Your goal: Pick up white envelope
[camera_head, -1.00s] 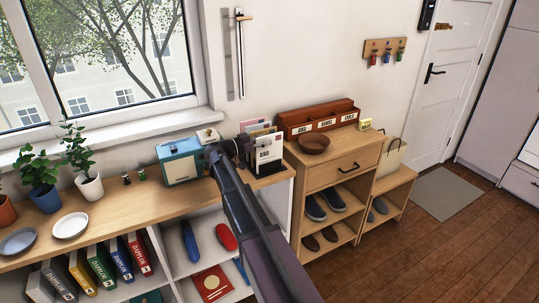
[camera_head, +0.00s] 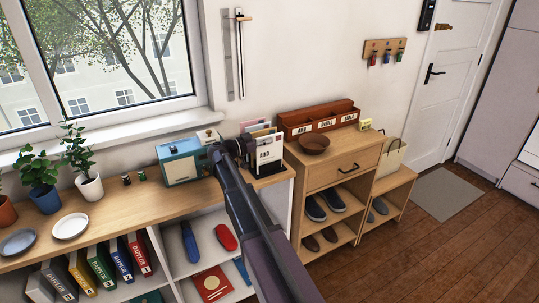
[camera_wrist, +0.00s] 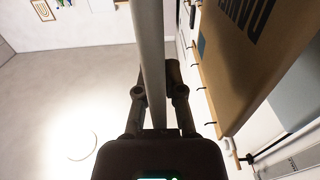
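The white envelope (camera_head: 268,153) stands upright at the front of a dark letter rack on the wooden counter, with dark lettering on its face. My gripper (camera_head: 238,147) is at its left edge in the head view. In the wrist view a pale upright strip, apparently the envelope seen edge-on (camera_wrist: 149,40), runs between the fingers of my gripper (camera_wrist: 160,88). The fingers are drawn in close against both sides of it.
A blue-and-cream radio (camera_head: 181,162) stands close left of my gripper. Coloured envelopes (camera_head: 255,126) stand behind the white one. A tan lettered panel (camera_wrist: 245,60) is close at right in the wrist view. A brown bowl (camera_head: 314,144) and wooden organizer (camera_head: 320,115) are right.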

